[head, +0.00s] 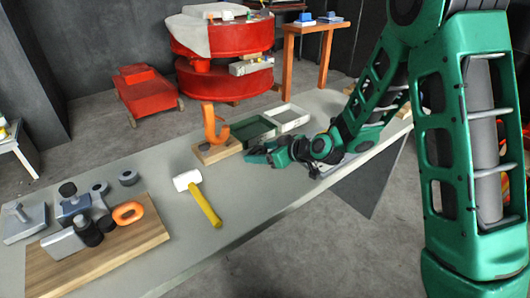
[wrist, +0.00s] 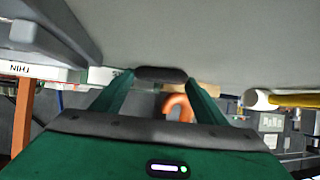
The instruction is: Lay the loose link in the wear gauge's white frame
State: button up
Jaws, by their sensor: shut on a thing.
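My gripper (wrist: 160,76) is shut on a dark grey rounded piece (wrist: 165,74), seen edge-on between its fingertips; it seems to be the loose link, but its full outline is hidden. In the head view my gripper (head: 252,157) is low over the grey bench, in front of the green tray and right of the mallet. A white-rimmed frame or tray (head: 290,111) lies behind it, beyond the green tray. A pale grey item (head: 325,168) is partly hidden under my wrist. I cannot tell for certain which of these is the wear gauge.
An orange hook (head: 211,124) stands on a wooden block (head: 218,151). A green tray (head: 248,134) lies beside it. A mallet (head: 204,203) lies left of my gripper. A wooden board (head: 90,262) carries an orange link (head: 128,213) and grey parts. The bench's front middle is clear.

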jog(key=o, duration=1.2)
jog(key=shift+s+d+r, duration=0.1)
jog(key=shift+d+r, duration=0.05)
jog(key=v, duration=1.1)
jog(key=shift+s+d+r, duration=0.1)
jog(key=shift+s+d, duration=0.1)
jog(key=shift+s, duration=0.05)
jog(key=shift+d, duration=0.1)
